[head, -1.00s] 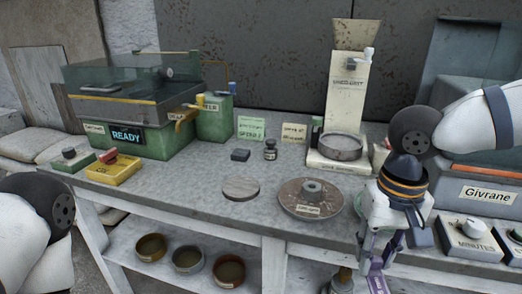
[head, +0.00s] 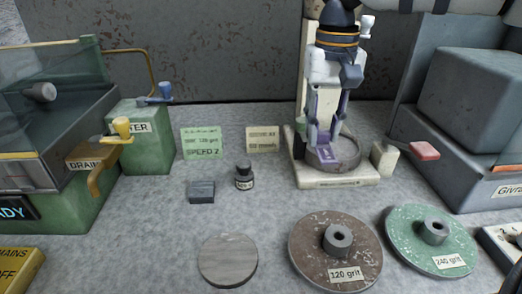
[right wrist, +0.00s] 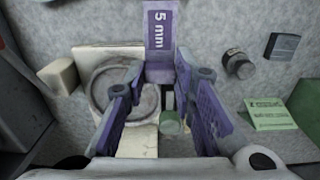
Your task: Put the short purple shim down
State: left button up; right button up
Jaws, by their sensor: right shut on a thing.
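The short purple shim (head: 325,153) carries a white label and shows at the lower end of my right gripper (head: 327,122), over the round grey dish (head: 333,162) of the cream dispenser in the head view. In the right wrist view the shim (right wrist: 160,35), marked "5 mm", sits between the tips of my right gripper's purple-padded fingers (right wrist: 160,72), which are shut on it. Whether the shim touches the dish, I cannot tell. My left gripper is out of view.
A brown 120 grit disc (head: 310,262), a green 240 grit disc (head: 395,235) and a plain grey disc (head: 228,262) lie in front.

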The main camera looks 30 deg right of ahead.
jog(key=w+a+f+b, duration=0.2)
jog(key=w+a+f, duration=0.25)
jog(key=w, duration=0.35)
send_over(265, 172)
notch_tip(265, 172, down, 5)
jog(key=shift+s+f+b, duration=0.1)
jog(key=shift+s+b, duration=0.05)
jog(key=shift+b, duration=0.3)
jog(key=f, duration=0.2)
jog(key=shift+w+f, duration=0.2)
jog(key=shift+f, duration=0.1)
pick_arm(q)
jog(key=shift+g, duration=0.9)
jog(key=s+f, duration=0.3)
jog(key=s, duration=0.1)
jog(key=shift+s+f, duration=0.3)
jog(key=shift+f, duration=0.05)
pick_arm(e)
jog(key=shift+f, duration=0.15)
jog(key=shift+f, duration=0.1)
jog(key=shift+f, duration=0.15)
jog(key=o, duration=0.6)
